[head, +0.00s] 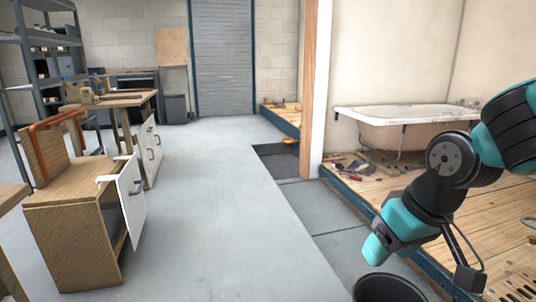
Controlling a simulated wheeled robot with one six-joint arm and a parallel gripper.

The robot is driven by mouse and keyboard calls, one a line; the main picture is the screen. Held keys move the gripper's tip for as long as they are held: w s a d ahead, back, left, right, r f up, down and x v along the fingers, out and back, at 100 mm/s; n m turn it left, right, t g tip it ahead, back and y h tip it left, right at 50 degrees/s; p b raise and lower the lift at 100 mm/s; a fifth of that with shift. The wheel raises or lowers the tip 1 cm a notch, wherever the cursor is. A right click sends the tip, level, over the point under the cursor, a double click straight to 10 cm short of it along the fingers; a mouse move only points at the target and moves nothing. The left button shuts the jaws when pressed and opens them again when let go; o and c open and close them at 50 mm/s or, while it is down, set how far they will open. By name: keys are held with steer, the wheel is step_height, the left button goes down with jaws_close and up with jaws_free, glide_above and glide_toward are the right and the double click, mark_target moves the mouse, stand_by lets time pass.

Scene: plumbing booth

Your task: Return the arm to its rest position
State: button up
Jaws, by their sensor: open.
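My arm, teal and black, reaches in from the right edge of the head view. It bends at a round black joint and slopes down to a teal cap near the lower middle right. A cable hangs beside it, leading to a small black box at the bottom. My gripper's fingers do not show, so I cannot see whether it holds anything.
A bathtub (405,117) stands on a raised wooden floor (440,191) behind my arm, with loose tools (350,170) beside it. The grey floor (220,220) between is clear.

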steer(key=s+a+r+n+g+y+p, duration=0.1)
steer(key=s+a+r+n+g, duration=0.15)
steer(key=s, duration=0.45)
steer(key=s+a+r+n+g, duration=0.1)
steer(key=s+a+r, duration=0.15)
steer(key=s, duration=0.45)
step_height(320, 180, up, 31)
steer(key=p, duration=3.2)
steer(key=shift+a, duration=0.25)
steer(key=shift+w+t, duration=0.1)
steer(key=shift+t, duration=0.15)
